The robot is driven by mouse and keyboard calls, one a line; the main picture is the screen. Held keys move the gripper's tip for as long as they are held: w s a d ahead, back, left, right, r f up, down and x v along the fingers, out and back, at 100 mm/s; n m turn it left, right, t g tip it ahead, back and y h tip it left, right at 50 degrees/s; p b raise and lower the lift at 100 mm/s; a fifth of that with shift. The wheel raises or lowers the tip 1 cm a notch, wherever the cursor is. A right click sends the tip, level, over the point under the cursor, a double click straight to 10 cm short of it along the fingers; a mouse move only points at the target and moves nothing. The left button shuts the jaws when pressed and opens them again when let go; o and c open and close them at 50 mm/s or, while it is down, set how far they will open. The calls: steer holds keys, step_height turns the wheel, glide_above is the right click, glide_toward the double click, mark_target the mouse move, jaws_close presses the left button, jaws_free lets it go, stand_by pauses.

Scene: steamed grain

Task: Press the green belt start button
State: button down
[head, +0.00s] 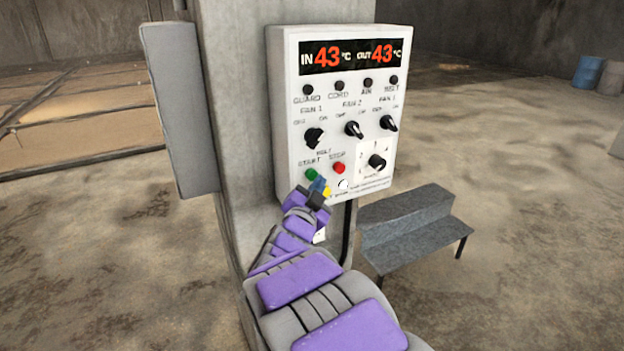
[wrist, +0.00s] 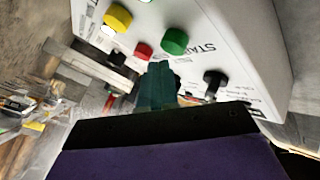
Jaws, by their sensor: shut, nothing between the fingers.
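The green belt start button (head: 311,174) sits low on the white control panel (head: 285,110), left of the red stop button (head: 338,168). My gripper (head: 319,186) is shut and empty, with its tip in front of the panel just below and right of the green button. In the wrist view the green button (wrist: 175,41) stands just beyond the closed fingertips (wrist: 161,68), slightly to their right. The red button (wrist: 143,50) is just left of it. The tip looks close to the green button, but I cannot tell whether they touch.
A yellow button (wrist: 117,18) shows left of the red one in the wrist view. Dark knobs (head: 353,129) and dark lamps fill the upper panel. The panel hangs on a concrete pillar (head: 235,60). A grey bench (head: 410,225) stands at right.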

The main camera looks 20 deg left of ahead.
stand_by(0.3)
steer(key=shift+s+d+b, duration=1.1)
steer(key=shift+s+d, duration=0.55)
steer(key=shift+d, duration=0.3)
steer(key=s+d+f+n+g+y, duration=0.1)
steer(key=s+d+f+n+g, duration=0.2)
steer(key=s+d+f+g, duration=0.45)
steer(key=s+d+f+n+g+y, duration=0.1)
steer(key=s+d+f+n+g, duration=0.3)
steer(key=d, duration=0.6)
steer(key=s+d+f+g+h, duration=0.1)
steer(key=s+d+g, duration=0.2)
steer(key=s+d, duration=0.3)
steer(key=s+d+f+g+h, duration=0.1)
steer(key=s+d, duration=0.5)
steer(key=s, duration=0.7)
steer(key=s+d+f+g+h, duration=0.1)
steer(key=s+d+f+g, duration=0.1)
steer(key=s+d+g, duration=0.4)
steer(key=s, duration=0.3)
steer(key=shift+s+f+m, duration=0.2)
steer(key=shift+s+m, duration=0.1)
